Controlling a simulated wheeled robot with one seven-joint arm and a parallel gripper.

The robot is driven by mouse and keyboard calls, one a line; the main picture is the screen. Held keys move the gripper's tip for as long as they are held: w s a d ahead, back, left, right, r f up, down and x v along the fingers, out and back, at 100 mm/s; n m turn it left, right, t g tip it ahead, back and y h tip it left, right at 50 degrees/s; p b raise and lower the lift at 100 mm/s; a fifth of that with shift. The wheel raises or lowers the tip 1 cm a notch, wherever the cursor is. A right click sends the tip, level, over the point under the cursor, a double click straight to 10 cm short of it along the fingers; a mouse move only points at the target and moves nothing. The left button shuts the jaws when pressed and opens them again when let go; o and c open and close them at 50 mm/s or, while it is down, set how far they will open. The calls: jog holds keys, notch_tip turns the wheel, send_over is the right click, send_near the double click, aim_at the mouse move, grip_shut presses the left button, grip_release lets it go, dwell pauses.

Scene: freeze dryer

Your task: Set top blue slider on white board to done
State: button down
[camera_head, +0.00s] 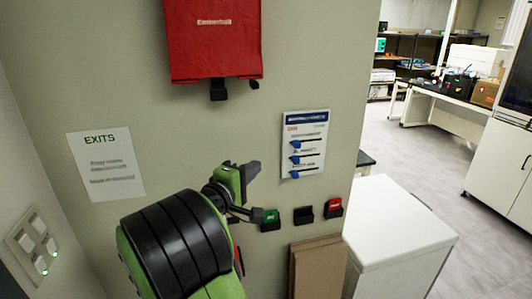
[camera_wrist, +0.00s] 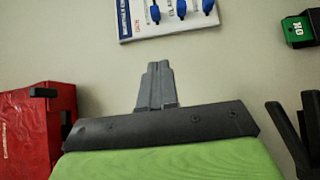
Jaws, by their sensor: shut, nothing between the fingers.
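The white board (camera_head: 311,138) hangs on the wall with several printed lines. It carries three blue sliders in a column, all toward the left side of the board. The top blue slider (camera_head: 295,145) also shows as the leftmost one in the turned wrist view (camera_wrist: 155,13). The middle slider (camera_head: 295,160) and bottom slider (camera_head: 295,173) sit below it. The word labels are too small to read. My gripper (camera_head: 255,166) is shut and empty, left of the board and apart from the sliders. Its grey fingertips (camera_wrist: 157,66) point toward the board's lower edge in the wrist view.
A red box (camera_head: 214,38) hangs above left. An EXITS sheet (camera_head: 105,167) is left. A white cabinet (camera_head: 400,225) stands lower right.

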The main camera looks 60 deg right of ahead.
jog(key=p, duration=0.3)
send_near(293, 145)
jog(key=w+d, duration=0.3)
jog(key=shift+s+d, duration=1.05)
jog(key=shift+s, duration=0.1)
jog(key=shift+s+d, duration=0.3)
jog(key=shift+s, duration=0.05)
jog(key=s+d+p, duration=0.2)
jog(key=s+d, duration=0.3)
jog(key=shift+s, duration=0.2)
jog(key=shift+d, duration=0.1)
